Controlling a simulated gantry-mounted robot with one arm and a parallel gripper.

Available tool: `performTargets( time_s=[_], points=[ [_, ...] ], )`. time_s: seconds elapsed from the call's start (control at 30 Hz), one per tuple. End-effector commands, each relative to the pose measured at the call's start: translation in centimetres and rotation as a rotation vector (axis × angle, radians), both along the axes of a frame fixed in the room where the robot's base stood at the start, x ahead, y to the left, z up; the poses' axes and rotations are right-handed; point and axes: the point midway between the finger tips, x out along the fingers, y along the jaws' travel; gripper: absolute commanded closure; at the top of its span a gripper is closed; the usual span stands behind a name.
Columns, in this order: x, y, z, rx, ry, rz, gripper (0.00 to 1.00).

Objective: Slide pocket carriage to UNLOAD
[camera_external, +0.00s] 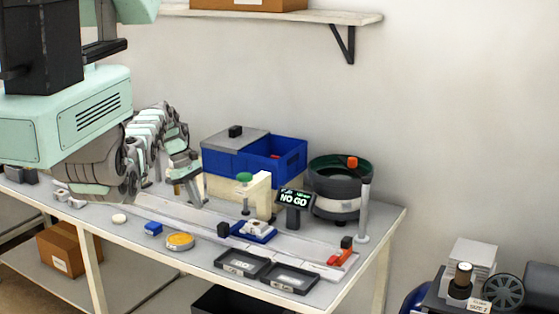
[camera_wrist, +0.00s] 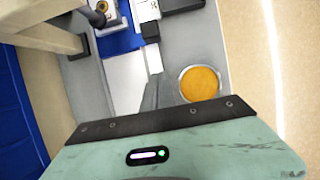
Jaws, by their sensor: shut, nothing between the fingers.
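The pocket carriage (camera_external: 254,232) is a blue plate with a white part on it, on the long pale rail (camera_external: 185,216) in the external view. In the wrist view its blue plate (camera_wrist: 118,43) shows at the top, partly cut off. A small black block (camera_external: 223,229) stands at its left end; a black block also shows in the wrist view (camera_wrist: 150,31). My gripper (camera_external: 198,202) is shut and empty, low over the rail, left of the carriage and apart from it. In the wrist view my grey finger (camera_wrist: 150,97) points toward the carriage.
A bowl feeder (camera_external: 340,185) and blue bins (camera_external: 255,153) are farther back. An orange-filled round dish (camera_external: 180,240) and black trays (camera_external: 241,263) lie in front.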

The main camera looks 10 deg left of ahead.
Motion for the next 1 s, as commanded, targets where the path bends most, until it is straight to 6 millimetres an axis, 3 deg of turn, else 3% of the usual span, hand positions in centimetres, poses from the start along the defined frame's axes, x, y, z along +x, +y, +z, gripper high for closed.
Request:
performTargets(
  time_s=[0.23, 0.3, 0.6, 1.0],
  points=[
    [-0.7, -2.1, -5.6, -0.001, 0.003, -0.002, 1.00],
    [-0.8, -2.9, -4.3, -0.002, 0.003, -0.003, 1.00],
    [-1.4, -5.2, -4.6, -0.001, 0.002, -0.004, 1.00],
    [-1.6, -5.8, -5.0, 0.000, 0.001, -0.001, 1.00]
  ],
)
